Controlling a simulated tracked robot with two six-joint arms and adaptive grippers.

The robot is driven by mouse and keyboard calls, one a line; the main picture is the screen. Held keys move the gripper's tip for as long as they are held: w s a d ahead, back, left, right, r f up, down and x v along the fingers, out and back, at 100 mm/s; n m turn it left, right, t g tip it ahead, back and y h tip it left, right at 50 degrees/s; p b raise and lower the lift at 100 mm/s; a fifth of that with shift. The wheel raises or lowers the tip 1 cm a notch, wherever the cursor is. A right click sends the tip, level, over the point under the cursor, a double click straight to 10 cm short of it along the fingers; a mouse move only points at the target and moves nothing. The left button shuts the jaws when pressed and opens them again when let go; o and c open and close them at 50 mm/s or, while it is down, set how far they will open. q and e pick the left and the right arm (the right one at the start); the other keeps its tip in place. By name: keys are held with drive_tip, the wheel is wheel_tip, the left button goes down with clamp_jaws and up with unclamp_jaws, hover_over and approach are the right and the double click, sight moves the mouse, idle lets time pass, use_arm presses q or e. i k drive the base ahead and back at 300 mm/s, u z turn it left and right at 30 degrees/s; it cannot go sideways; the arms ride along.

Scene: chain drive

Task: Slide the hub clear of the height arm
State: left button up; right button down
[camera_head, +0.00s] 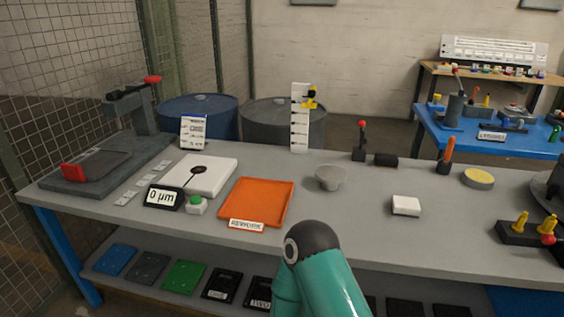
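I cannot tell for certain which thing is the hub. A grey, cup-shaped round piece (330,177) stands on the grey bench, right of the orange tray. A small dark disc (198,170) with a thin rod lies on a white plate (222,175) behind the "0 µm" readout (164,197). An upright white scale (299,135) carries a yellow slider (310,98) at the bench's back edge; it may be the height arm. Neither gripper is in view; only a teal and dark link of one of my arms shows at the bottom.
The orange tray (237,199) lies mid-bench. A dark press-like stand (130,103) with red parts is at the left. A white block (406,205), a yellow-topped disc (478,178) and a black peg block (520,234) are at the right. Bench between tray and white block is mostly clear.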

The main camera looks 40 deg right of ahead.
sight(330, 176)
drive_tip(key=u, duration=0.7)
drive_tip(key=k, duration=1.7)
drive_tip(key=z, duration=1.25)
drive_tip(key=i, duration=1)
drive_tip(key=u, duration=0.05)
